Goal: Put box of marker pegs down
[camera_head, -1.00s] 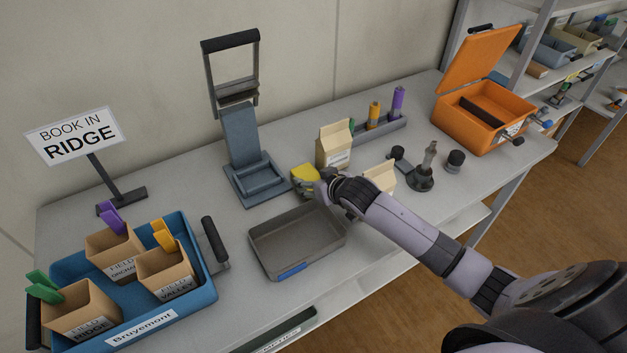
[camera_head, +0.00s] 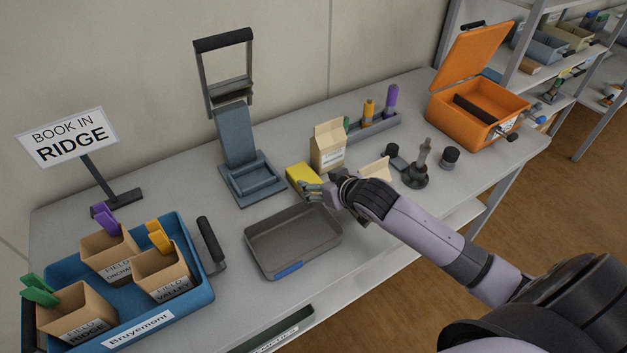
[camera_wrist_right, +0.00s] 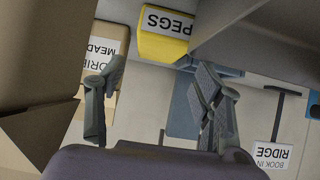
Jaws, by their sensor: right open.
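The box of marker pegs (camera_head: 303,175) is a small yellow box on the table, between the grey press-like stand and a tan carton. In the right wrist view the yellow box (camera_wrist_right: 163,45) shows its PEGS label, upside down, beyond the fingers. My right gripper (camera_head: 314,190) is just in front of the box, on its near right side. Its fingers (camera_wrist_right: 160,105) are spread apart with nothing between them, and the box appears clear of them. My left gripper is not in view.
An empty grey tray (camera_head: 290,258) lies just in front of the gripper. A tan carton (camera_head: 328,146) stands close behind it. A blue crate (camera_head: 195,299) of field boxes is at left. A dark burner-like stand (camera_head: 418,170) and an orange case (camera_head: 478,118) are at right.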

